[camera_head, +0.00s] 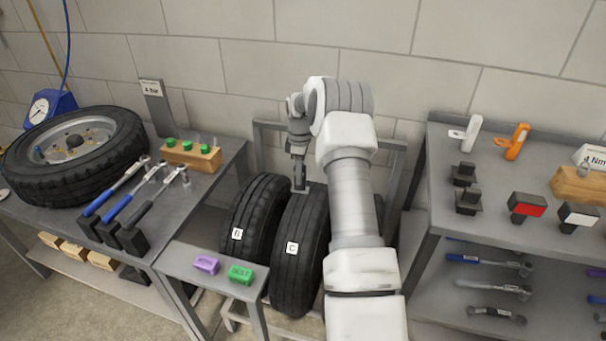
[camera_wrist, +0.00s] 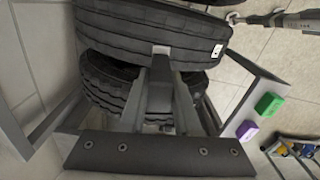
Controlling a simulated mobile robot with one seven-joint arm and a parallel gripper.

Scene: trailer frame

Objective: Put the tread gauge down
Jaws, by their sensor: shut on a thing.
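My gripper (camera_head: 298,155) points down above the standing tyres by the wall. It is shut on a narrow grey thing, which I take to be the tread gauge (camera_head: 299,178); it hangs down at the top of the tyre marked C (camera_head: 305,250). In the wrist view the gauge (camera_wrist: 160,88) sits between the fingers, with its pale tip over a tyre tread. I cannot tell whether the tip touches the rubber. Another tyre (camera_head: 252,220) with a white tag stands to the left. My arm hides part of the tyres at the right.
A low grey bench (camera_head: 218,258) in front of the tyres holds a purple block (camera_head: 206,264) and a green labelled block (camera_head: 241,274). A left table holds a wheel (camera_head: 72,155), torque wrenches and a wooden block (camera_head: 192,156). A right shelf (camera_head: 430,195) holds several tools.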

